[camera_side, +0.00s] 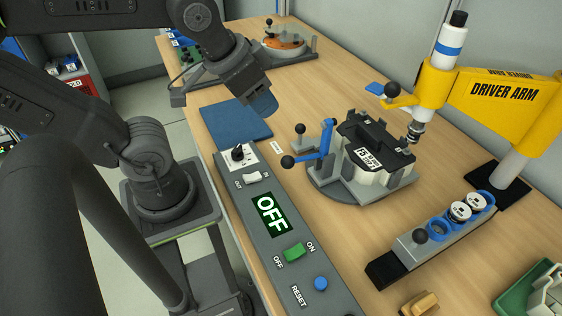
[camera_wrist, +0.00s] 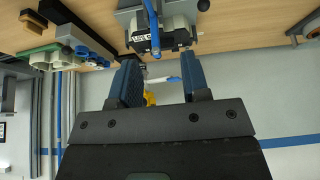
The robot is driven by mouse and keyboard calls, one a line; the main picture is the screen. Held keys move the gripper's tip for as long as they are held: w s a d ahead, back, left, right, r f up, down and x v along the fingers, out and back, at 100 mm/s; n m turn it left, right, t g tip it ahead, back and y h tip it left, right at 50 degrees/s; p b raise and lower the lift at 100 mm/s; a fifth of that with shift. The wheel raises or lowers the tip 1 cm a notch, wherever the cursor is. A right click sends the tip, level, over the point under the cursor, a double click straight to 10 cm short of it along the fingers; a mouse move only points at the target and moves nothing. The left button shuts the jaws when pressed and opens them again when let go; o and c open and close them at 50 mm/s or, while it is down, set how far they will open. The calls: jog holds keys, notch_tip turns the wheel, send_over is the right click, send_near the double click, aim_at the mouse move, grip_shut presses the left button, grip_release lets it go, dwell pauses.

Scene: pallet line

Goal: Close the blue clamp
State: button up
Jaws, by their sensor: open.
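A black-and-white unit (camera_side: 372,160) sits in the fixture. In the wrist view a blue bar of the clamp (camera_wrist: 153,28) shows in front of the unit. My gripper (camera_side: 262,104) is open and empty above the blue mat, left of and apart from the clamp; its two blue fingers (camera_wrist: 160,78) are spread in the wrist view.
A grey control panel (camera_side: 235,200) with an OFF display runs along the front edge. A yellow driver arm (camera_side: 490,92) reaches over the fixture's right side. A holder (camera_side: 440,240) with blue rings stands at the right. The blue mat (camera_side: 232,122) is bare.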

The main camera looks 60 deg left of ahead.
jog(key=shift+m, duration=0.4)
jog(key=c, duration=0.3)
jog(key=shift+w+d+m, duration=0.1)
jog(key=shift+w+m, duration=0.1)
jog(key=shift+m, duration=0.5)
jog(key=shift+c, duration=0.7)
jog(key=m, duration=0.4)
jog(key=shift+w+d+m+g, duration=0.3)
jog(key=shift+w+m, duration=0.05)
jog(key=shift+m, duration=0.05)
jog(key=c, duration=0.3)
jog(key=m, duration=0.3)
jog(key=w+m, duration=0.1)
jog(key=m, duration=0.1)
jog(key=shift+d, duration=0.3)
grip_shut()
jog(key=m, duration=0.6)
send_near(322, 146)
jog(key=shift+g, duration=0.4)
jog(key=s+f, duration=0.2)
jog(key=f, duration=0.1)
jog(key=shift+s+f, duration=0.1)
jog(key=shift+f, duration=0.15)
jog(key=w, duration=0.3)
jog(key=shift+f, duration=0.35)
jog(key=shift+w, duration=0.65)
